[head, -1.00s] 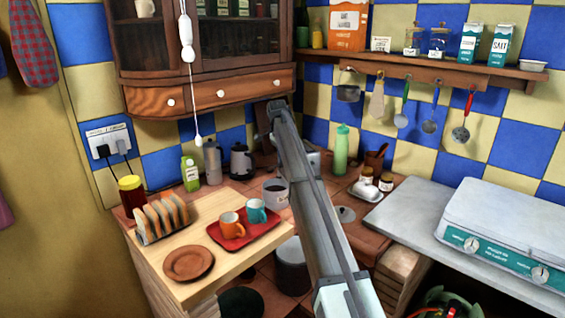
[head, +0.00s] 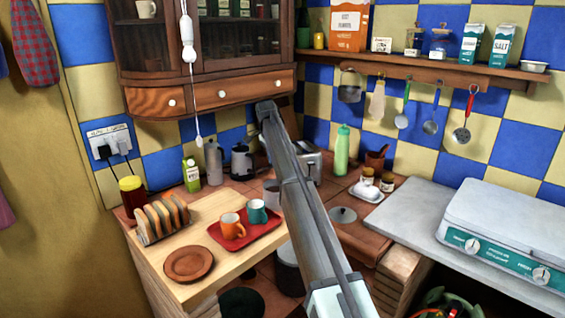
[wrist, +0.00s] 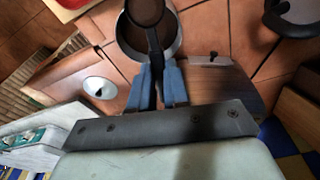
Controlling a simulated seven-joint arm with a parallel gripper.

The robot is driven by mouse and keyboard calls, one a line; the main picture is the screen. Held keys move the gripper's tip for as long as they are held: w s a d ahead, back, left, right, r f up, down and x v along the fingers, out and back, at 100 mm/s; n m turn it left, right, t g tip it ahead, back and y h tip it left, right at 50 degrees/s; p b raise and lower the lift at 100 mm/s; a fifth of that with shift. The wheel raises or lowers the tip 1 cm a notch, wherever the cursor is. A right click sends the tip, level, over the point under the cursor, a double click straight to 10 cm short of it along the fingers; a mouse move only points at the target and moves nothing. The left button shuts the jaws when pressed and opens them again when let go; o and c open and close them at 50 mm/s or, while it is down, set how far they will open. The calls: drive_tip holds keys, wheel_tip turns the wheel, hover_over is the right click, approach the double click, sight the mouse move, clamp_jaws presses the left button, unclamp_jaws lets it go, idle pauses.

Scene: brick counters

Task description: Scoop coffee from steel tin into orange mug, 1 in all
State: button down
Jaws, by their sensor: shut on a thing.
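The orange mug (head: 232,226) stands upright on the red tray, beside a teal mug. The steel tin (head: 271,190) stands behind the tray, partly hidden by my arm. In the wrist view, the tin's round rim (wrist: 172,48) lies just beyond my fingertips. My gripper (wrist: 160,80) is shut on the dark handle of a scoop (wrist: 146,12). The scoop's round bowl overlaps the tin's opening; I cannot tell whether it is inside or above it. The bowl looks dark brown, and its load is unclear. My gripper is hidden in the head view.
The red tray (head: 221,241) sits on a wooden board with a toast rack (head: 162,220) and a brown plate (head: 189,264). A kettle (head: 242,162), a milk carton (head: 192,175) and a toaster (head: 308,163) stand behind. A lid (head: 343,215) lies to the right.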

drive_tip(key=s+a+n+y, duration=0.2)
drive_tip(key=s+a+n, duration=1.7)
drive_tip(key=n, duration=0.4)
drive_tip(key=shift+s+a, duration=0.25)
drive_tip(key=shift+a, duration=0.25)
drive_tip(key=shift+f, duration=0.15)
drive_tip(key=shift+f, duration=0.15)
